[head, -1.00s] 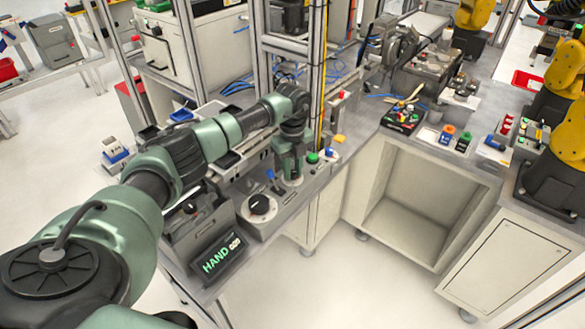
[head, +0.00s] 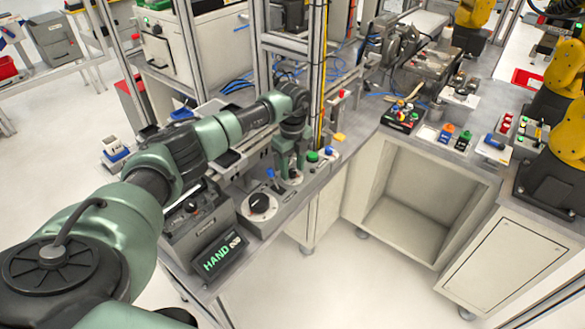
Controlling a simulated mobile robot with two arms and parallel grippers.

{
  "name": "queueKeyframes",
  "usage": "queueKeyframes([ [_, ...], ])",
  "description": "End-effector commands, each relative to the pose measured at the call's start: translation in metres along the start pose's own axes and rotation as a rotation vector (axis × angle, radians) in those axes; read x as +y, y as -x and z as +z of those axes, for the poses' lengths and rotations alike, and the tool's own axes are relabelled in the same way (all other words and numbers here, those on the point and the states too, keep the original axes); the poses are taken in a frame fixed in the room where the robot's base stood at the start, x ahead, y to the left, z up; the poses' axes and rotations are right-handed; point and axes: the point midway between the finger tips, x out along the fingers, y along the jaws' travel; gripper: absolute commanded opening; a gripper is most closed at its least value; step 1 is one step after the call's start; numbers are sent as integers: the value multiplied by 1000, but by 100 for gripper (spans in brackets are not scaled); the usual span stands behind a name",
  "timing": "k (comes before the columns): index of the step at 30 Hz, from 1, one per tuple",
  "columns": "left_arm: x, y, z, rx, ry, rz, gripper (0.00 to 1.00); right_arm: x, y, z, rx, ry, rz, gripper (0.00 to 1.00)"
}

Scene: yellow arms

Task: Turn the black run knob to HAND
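The black run knob (head: 259,203) is a round black dial on a grey box at the front of the left bench. A tilted dark display (head: 219,255) beside it reads HAND in green letters. My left gripper (head: 289,174) is past the knob, to its upper right, pointing down over a small round pale base. It is apart from the knob. Its two fingers look spread, with nothing clearly held between them. My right gripper is not in view.
A blue-topped lever (head: 271,174) stands between the knob and my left gripper. A green button (head: 313,156) and a blue button (head: 329,151) are to the gripper's right. A dark grey box (head: 196,222) stands left of the knob. An aluminium post rises behind the gripper.

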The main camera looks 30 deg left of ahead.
Motion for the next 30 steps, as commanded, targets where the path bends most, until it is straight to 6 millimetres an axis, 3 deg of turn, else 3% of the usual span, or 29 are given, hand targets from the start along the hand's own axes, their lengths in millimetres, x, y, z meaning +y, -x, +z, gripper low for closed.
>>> queueKeyframes([
  [11, 0, 4, -1, 2, -2, 2, 45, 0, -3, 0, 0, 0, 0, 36],
  [22, 0, 61, 0, 1, -1, -1, 45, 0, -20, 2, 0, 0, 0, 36],
  [30, 1, 77, 0, 1, -1, 3, 45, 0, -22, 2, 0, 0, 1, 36],
])
